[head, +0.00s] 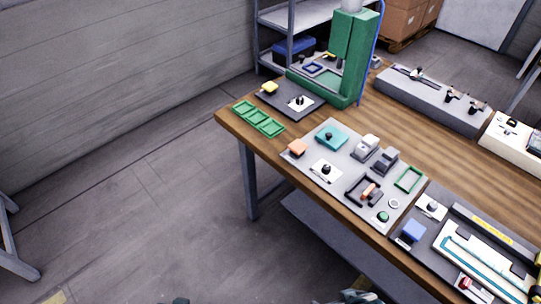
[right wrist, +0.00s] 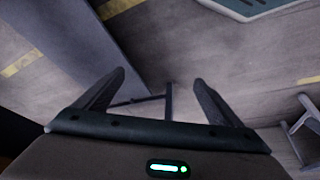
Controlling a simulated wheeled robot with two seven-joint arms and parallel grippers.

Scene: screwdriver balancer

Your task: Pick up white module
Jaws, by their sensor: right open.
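No single object is plainly the white module. A white-grey block (head: 366,147) stands on the grey board on the wooden table. White square plates with black knobs lie on the boards: one at the board's left (head: 326,170), one on the dark mat behind (head: 300,103), one on the right-hand board (head: 432,208). My right gripper (right wrist: 158,78) is open and empty in the right wrist view, with floor beyond its fingers and no module near. Small dark parts of mine show at the head view's bottom edge, away from the table. My left gripper cannot be made out.
The wooden table (head: 235,123) holds green trays (head: 258,121), a green stand (head: 352,60), a grey board (head: 340,207) with several small parts, and a dark board with a white-teal fixture (head: 490,262). A metal shelf (head: 270,22) stands behind. Open floor lies left.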

